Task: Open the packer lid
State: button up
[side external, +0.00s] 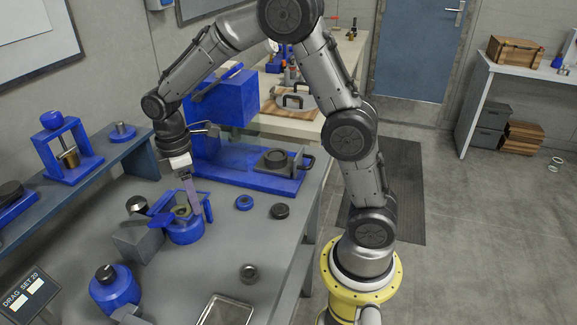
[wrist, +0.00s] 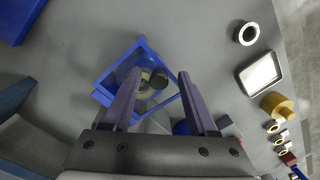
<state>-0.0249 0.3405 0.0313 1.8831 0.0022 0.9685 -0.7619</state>
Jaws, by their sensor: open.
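The packer appears to be the small blue device (side external: 184,235) on the grey bench, with a round yellowish part inside. In the wrist view a square blue frame (wrist: 106,78) with a see-through middle, apparently its lid, lies over a round part and a dark knob (wrist: 159,77). My gripper (wrist: 156,76) is open, its two long fingers apart on either side of the knob, with nothing visibly held. In the side view my gripper (side external: 196,212) points down at the device. Whether the fingers touch the frame cannot be told, and the fingers hide part of it.
A grey block (side external: 138,240) stands just left of the device. A blue ring (side external: 244,202) and a dark ring (side external: 280,211) lie to its right. A large blue machine (side external: 222,105) stands behind.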

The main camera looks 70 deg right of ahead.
jog(key=shift+s+f+t, duration=0.25)
jog(key=shift+f+t, duration=0.15)
jog(key=shift+t, duration=0.1)
jog(key=s+r+t, duration=0.1)
jog(key=s+r, duration=0.2)
jog(key=r, duration=1.5)
jog(key=s+r+m+t, duration=0.2)
jog(key=s, duration=0.8)
jog(key=s+d+f+m+t, duration=0.1)
jog(key=s+f+m+t, duration=0.1)
jog(key=s+f+m, duration=0.3)
jog(key=shift+s+f+m, duration=0.4)
jog(key=shift+s+f, duration=0.7)
jog(key=shift+s, duration=0.65)
